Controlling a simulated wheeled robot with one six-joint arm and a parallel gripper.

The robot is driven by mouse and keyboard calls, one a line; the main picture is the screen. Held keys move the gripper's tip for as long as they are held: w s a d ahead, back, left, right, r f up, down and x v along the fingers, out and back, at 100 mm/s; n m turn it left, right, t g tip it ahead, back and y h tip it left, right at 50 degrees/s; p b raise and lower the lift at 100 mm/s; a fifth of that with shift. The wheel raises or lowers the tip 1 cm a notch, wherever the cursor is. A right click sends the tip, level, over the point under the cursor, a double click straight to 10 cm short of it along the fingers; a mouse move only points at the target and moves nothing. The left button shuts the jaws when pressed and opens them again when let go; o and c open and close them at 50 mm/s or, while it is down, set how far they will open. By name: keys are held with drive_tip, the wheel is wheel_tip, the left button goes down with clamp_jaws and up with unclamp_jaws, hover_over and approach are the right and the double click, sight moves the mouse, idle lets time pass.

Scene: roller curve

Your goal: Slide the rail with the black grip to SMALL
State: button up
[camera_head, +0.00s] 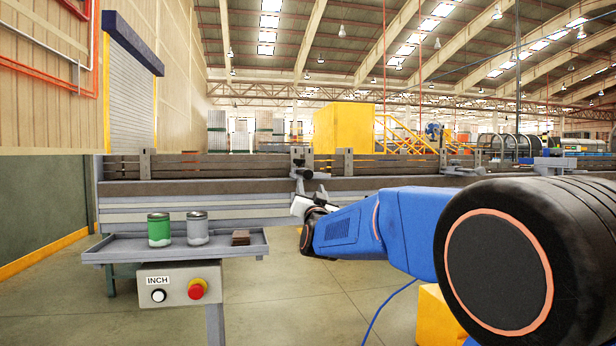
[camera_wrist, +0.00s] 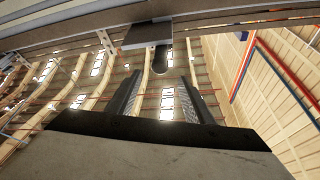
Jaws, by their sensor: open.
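The rail (camera_head: 225,166) runs along the far side of the conveyor in the head view, carried by several grey brackets. A dark grip (camera_head: 303,173) sticks out from the bracket near the middle. In the wrist view the black grip (camera_wrist: 160,60) hangs below a grey plate (camera_wrist: 148,36), just beyond and between the fingertips. My gripper (camera_head: 311,199) is just below the grip in the head view. In the wrist view my gripper (camera_wrist: 158,82) has its two dark fingers apart with nothing held between them. No SMALL mark is readable in either view.
A grey tray (camera_head: 110,253) at front left holds a green can (camera_head: 159,230), a grey can (camera_head: 197,228) and small brown blocks (camera_head: 240,237). Below it is a box labelled INCH (camera_head: 180,284) with white and red buttons. Floor between tray and arm is clear.

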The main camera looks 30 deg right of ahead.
sight(308, 176)
drive_tip(key=x, duration=1)
drive_tip(key=shift+r, duration=0.1)
